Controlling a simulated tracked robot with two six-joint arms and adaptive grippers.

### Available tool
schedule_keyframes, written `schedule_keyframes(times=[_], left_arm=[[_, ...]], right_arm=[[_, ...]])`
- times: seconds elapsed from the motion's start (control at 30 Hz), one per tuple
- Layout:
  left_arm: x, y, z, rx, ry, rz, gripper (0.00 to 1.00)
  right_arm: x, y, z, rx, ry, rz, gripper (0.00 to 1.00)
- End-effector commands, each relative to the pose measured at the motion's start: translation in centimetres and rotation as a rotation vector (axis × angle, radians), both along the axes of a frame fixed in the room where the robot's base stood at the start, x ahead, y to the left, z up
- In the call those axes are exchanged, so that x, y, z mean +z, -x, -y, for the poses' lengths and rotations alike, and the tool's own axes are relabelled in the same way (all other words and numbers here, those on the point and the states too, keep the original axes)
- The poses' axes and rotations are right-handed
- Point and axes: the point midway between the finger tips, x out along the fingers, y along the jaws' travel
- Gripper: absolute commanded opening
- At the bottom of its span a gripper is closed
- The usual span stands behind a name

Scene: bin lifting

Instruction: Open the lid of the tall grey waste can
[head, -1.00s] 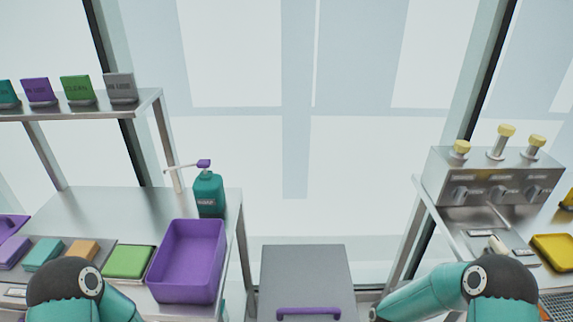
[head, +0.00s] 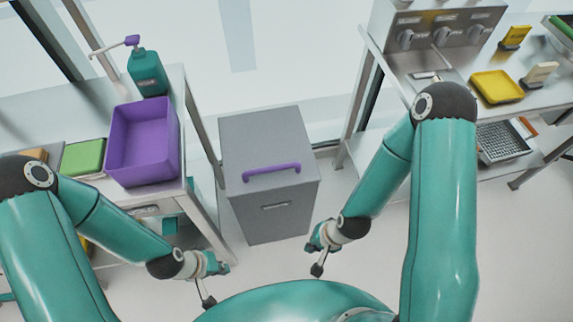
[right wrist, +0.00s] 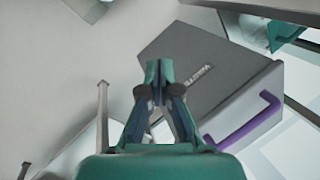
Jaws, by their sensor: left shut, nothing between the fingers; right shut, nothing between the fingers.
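The tall grey waste can (head: 272,217) stands on the floor in the middle of the head view, with its flat grey lid (head: 265,140) down. A purple bar handle (head: 271,170) runs along the lid's front edge. In the right wrist view the can (right wrist: 205,75) and its purple handle (right wrist: 245,122) appear tilted, beyond the fingers. My right gripper (head: 314,240) is shut and empty, in front of the can at its right, apart from the handle. Its fingertips show in the right wrist view (right wrist: 158,68). My left gripper (head: 222,266) is shut and empty, in front of the can at its left.
A steel table on the left holds a purple bin (head: 143,142), a teal pump bottle (head: 147,72) and a green block (head: 83,157). A steel bench on the right holds a knob panel (head: 440,35) and a yellow tray (head: 497,87). The floor before the can is clear.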

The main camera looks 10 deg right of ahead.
Motion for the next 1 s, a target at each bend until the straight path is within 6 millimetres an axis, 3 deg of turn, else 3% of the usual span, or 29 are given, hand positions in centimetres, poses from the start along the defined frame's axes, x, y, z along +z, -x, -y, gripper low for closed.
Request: schedule_keyframes(times=[0.17,0.23,0.4,0.5,0.7,1.0], left_arm=[[-0.2,0.0,0.0,0.0,0.0,0.0,0.0],[-1.5,0.0,0.0,0.0,0.0,0.001,0.0],[-7.9,0.0,0.0,0.0,0.0,-0.001,0.0],[-11.7,0.0,0.0,0.0,0.0,-0.001,0.0],[-18.9,0.0,0.0,0.0,0.0,0.0,0.0],[-29.7,0.0,0.0,0.0,0.0,0.0,0.0]], right_arm=[[0.1,-2.3,2.3,-0.629,0.003,-0.083,0.0],[-0.3,-4.0,3.6,-0.902,-0.014,-0.077,0.0],[-1.2,-9.5,6.3,-1.532,-0.172,0.025,0.0],[-0.9,-12.2,7.0,-1.802,-0.327,0.088,0.0],[-0.1,-15.4,7.2,-2.126,-0.67,0.168,0.0],[0.4,-16.8,5.1,-2.238,-1.105,0.183,0.0]])
